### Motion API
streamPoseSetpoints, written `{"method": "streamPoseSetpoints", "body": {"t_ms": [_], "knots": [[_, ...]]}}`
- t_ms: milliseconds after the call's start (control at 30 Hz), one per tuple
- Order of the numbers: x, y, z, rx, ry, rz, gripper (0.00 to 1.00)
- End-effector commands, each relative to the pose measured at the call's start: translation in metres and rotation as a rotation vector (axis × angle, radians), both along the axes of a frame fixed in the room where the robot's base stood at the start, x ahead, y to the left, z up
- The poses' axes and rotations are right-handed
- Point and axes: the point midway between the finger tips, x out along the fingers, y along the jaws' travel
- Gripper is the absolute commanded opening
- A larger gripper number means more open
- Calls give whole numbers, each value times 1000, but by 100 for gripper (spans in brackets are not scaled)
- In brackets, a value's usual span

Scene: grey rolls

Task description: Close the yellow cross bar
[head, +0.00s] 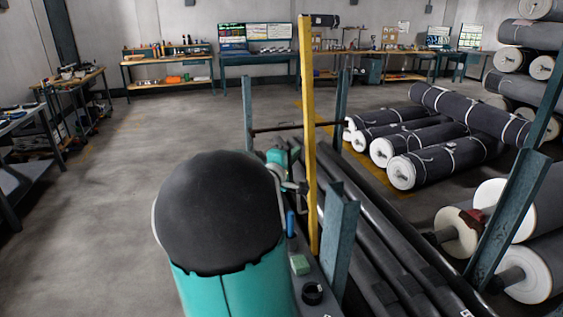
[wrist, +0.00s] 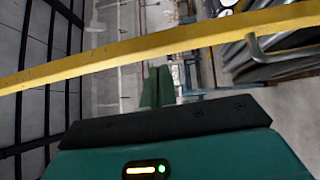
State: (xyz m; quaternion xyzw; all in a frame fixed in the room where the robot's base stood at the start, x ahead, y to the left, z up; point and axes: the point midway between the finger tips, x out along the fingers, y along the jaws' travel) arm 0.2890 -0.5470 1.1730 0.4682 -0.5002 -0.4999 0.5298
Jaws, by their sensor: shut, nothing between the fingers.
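The yellow cross bar (head: 308,130) stands nearly upright in the head view, its lower end beside a blue-grey post (head: 341,245) of the rack. In the wrist view the yellow bar (wrist: 150,54) runs slantwise across the upper picture, close to the camera. My gripper (wrist: 157,86) shows in the wrist view as two green fingers side by side, shut with nothing between them, just below the bar in the picture. I cannot tell whether they touch it. In the head view my large teal and black arm link hides much of the area left of the bar.
Long dark rolls (head: 368,230) lie in the rack right of the bar. More grey rolls (head: 445,160) lie on the floor and are stacked at the right. Workbenches (head: 168,72) line the back wall. The floor at left (head: 130,180) is clear.

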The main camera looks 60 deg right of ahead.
Motion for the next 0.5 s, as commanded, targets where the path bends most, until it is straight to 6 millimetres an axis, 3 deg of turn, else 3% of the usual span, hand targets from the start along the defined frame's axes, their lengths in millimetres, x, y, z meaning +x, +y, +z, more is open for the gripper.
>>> {"method": "streamPoseSetpoints", "body": {"t_ms": [200,500], "knots": [[-12,-12,2,-1,0,1,0],[-12,-12,2,0,0,2,0]]}}
